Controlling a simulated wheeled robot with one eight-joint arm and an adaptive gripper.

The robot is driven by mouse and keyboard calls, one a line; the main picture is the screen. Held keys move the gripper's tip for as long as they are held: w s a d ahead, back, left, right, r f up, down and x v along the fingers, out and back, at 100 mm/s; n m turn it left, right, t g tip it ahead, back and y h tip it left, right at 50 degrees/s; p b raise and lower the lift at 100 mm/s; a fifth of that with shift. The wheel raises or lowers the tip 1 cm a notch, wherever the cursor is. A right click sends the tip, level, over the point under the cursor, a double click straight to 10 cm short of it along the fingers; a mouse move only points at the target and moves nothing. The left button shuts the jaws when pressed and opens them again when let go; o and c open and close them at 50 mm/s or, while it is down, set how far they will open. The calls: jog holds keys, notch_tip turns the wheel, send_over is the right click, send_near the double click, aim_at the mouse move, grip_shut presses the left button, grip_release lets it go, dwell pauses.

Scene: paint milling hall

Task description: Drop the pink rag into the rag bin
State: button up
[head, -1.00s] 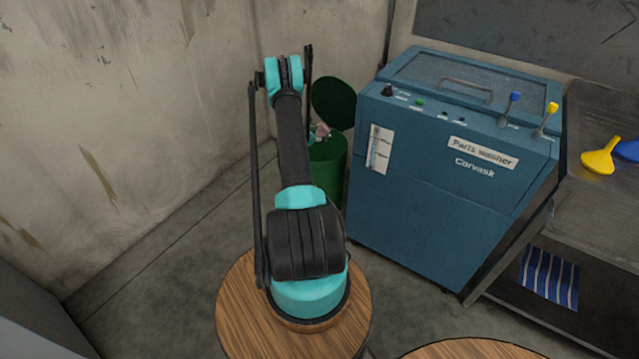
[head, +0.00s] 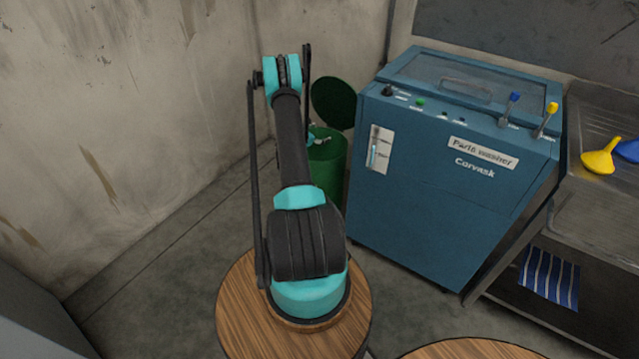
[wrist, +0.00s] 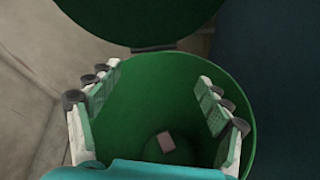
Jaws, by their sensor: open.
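The rag bin (head: 331,166) is a green drum with its dark green lid (head: 333,103) tipped up at the back. In the wrist view I look down into the open bin (wrist: 242,110). The pink rag (wrist: 166,142) lies small and dim, low inside the bin, apart from the fingers. My gripper (wrist: 158,110) is open and empty over the bin's mouth, with its two fingers spread at either side. In the head view my arm hides part of the bin, and the rag does not show there.
A blue parts washer (head: 440,190) stands close to the right of the bin. A bare wall is behind and to the left.

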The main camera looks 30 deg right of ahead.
jog(key=v, duration=0.6)
jog(key=shift+s+a, duration=0.15)
jog(key=shift+a, duration=0.1)
jog(key=shift+r, duration=0.1)
jog(key=s+a+r+m+y, duration=0.3)
jog(key=s+a+r+m, duration=0.15)
jog(key=a+r, duration=0.55)
jog(key=s+a+r+m+y, duration=0.3)
jog(key=s+a+r+m, duration=0.15)
jog(key=a+r, duration=0.5)
jog(key=s+a+r+m+y, duration=0.1)
jog(key=s+a+m+y, duration=0.2)
jog(key=s+a, duration=0.8)
jog(key=s+a+r+m+y, duration=0.1)
jog(key=s+a+m+y, duration=0.2)
jog(key=s+a, duration=0.9)
jog(key=s+m, duration=0.3)
jog(key=s, duration=0.2)
jog(key=shift+y, duration=0.4)
